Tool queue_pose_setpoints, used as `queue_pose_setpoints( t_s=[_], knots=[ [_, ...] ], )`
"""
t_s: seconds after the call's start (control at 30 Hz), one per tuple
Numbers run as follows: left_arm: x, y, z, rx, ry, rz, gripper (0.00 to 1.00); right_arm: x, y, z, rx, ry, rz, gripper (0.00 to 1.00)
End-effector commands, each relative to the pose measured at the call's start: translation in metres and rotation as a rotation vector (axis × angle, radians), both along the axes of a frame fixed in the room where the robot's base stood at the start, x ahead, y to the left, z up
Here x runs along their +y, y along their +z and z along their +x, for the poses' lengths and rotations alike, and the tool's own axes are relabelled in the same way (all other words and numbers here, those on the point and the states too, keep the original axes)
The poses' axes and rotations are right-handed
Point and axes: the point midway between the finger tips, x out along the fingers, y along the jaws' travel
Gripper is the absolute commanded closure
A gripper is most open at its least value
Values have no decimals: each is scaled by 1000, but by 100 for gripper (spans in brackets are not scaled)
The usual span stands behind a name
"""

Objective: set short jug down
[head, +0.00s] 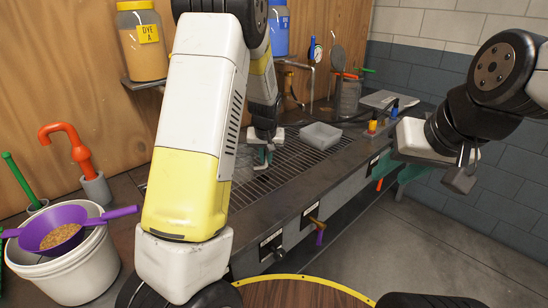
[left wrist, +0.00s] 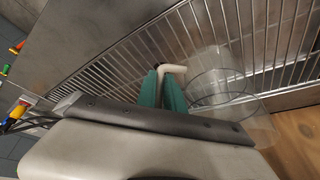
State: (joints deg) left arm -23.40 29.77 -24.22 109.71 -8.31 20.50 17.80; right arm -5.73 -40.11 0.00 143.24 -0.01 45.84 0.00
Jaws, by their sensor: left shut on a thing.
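The short jug (left wrist: 222,88) is clear and see-through, with a pale handle (left wrist: 174,69), in the left wrist view. My left gripper (left wrist: 160,80) has teal fingers and is shut on the handle. In the head view my left gripper (head: 264,155) is low over the wire rack (head: 285,165), and the jug is hard to make out there. The jug is over the rack bars near the rack's edge; I cannot tell whether its base touches them. My right gripper (head: 468,165) is off to the right, away from the counter, and its opening is unclear.
A grey translucent tray (head: 321,136) sits on the rack right of my left gripper. A white bucket (head: 75,275) with a purple sieve (head: 62,228) stands at left. Dye jars (head: 143,45) stand on a wall shelf. Bare rack lies in front of the tray.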

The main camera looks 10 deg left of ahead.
Motion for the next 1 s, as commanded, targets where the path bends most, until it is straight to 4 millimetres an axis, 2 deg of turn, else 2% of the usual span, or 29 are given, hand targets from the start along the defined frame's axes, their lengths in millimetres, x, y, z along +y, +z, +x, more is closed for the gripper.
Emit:
queue_pose_setpoints(
  t_s=[0.17,0.4,0.77,0.8,0.9,1.0],
  knots=[
    [2,-2,12,0,1,0,100,0,0,0,0,0,0,64],
    [2,-35,12,2,0,1,100,0,0,0,0,0,0,64],
    [1,-39,13,0,0,0,100,0,0,0,0,0,0,64],
    [1,-39,13,-1,0,-1,84,0,0,0,0,0,0,64],
    [1,-39,13,0,0,-1,66,0,0,0,0,0,0,64],
    [1,-39,13,0,0,-1,66,0,0,0,0,0,0,64]
  ],
)
